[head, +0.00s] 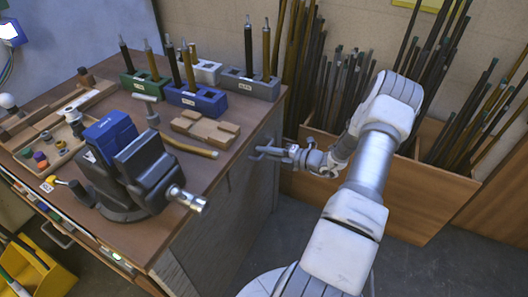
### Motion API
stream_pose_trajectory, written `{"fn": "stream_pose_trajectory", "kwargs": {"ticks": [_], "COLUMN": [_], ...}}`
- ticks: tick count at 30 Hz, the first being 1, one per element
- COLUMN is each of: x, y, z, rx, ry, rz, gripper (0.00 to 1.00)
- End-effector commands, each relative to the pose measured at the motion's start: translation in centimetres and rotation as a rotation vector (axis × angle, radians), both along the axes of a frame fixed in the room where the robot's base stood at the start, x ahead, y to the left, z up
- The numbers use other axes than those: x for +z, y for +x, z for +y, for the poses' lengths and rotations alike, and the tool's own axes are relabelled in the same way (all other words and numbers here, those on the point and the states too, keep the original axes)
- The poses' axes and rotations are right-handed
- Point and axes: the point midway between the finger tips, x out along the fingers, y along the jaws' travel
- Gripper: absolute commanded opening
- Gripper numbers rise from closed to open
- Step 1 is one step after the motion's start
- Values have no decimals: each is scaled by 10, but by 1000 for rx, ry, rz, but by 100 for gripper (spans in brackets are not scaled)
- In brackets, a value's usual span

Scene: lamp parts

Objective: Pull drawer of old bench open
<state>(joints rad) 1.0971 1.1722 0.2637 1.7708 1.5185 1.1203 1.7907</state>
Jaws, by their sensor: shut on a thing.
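The old bench (230,150) has a brown top and a grey wooden side facing my arm. My gripper (264,153) is at this side, just below the top's right edge. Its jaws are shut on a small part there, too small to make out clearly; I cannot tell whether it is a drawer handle. A drawer front with a metal handle (57,236) shows on the bench's lower left side, away from my gripper. No open drawer is seen on the side by my gripper.
A black and blue vise (135,165) stands on the bench top, its screw end near the front edge. Tool blocks (195,97) stand at the back. Wooden bins (440,190) of rods stand behind my arm. A yellow crate (40,275) is at lower left.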

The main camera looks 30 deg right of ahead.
Motion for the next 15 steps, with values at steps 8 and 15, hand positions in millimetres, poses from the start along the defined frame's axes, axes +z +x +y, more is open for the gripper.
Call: {"fn": "stream_pose_trajectory", "kwargs": {"ticks": [8,15], "x": [2,2], "y": [-32,-86], "z": [-19,-51], "rx": [-3,-3], "ry": [-1,-1], "rz": [2,2], "gripper": [0,0]}}
